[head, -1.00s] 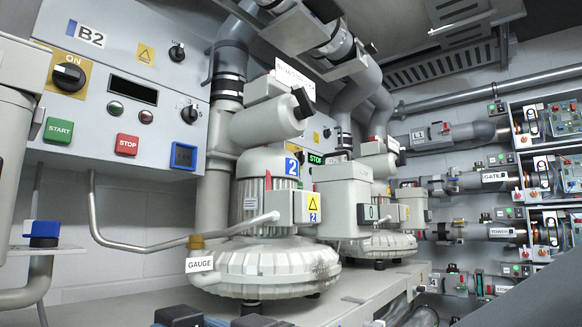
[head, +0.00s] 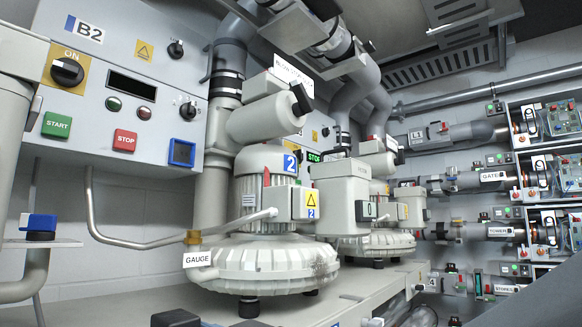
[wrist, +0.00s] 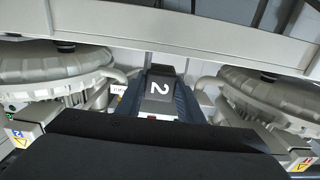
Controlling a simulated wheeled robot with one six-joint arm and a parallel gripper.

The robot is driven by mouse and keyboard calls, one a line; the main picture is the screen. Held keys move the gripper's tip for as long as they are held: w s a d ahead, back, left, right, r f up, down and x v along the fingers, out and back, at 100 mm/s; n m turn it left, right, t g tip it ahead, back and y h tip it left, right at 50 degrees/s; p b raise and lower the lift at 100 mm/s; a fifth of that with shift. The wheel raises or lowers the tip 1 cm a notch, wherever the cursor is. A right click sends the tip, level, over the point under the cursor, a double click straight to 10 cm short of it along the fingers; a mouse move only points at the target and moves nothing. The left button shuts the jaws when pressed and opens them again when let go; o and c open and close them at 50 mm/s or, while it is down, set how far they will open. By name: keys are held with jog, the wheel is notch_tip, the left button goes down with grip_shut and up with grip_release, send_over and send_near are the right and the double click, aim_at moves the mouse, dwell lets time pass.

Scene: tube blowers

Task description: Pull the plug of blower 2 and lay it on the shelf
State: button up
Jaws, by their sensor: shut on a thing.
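In the wrist view a grey block marked 2, the plug (wrist: 160,84), is held between dark blue-black fingers of my gripper (wrist: 160,104). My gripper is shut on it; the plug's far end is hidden. In the head view blower 2 (head: 268,262) stands on the bench-like shelf (head: 362,292) below the B2 panel (head: 140,75). A blue-framed square (head: 182,153) sits at the panel's lower right. Dark shapes at the bottom edge of the head view look like part of my arm; the plug cannot be made out there.
A second blower (head: 378,243) stands behind blower 2. A blue-capped item (head: 38,222) sits on a small ledge at the left. Pipes and equipment racks (head: 550,180) fill the right.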

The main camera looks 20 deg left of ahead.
jog(key=shift+f+b, duration=0.4)
jog(key=shift+f, duration=0.1)
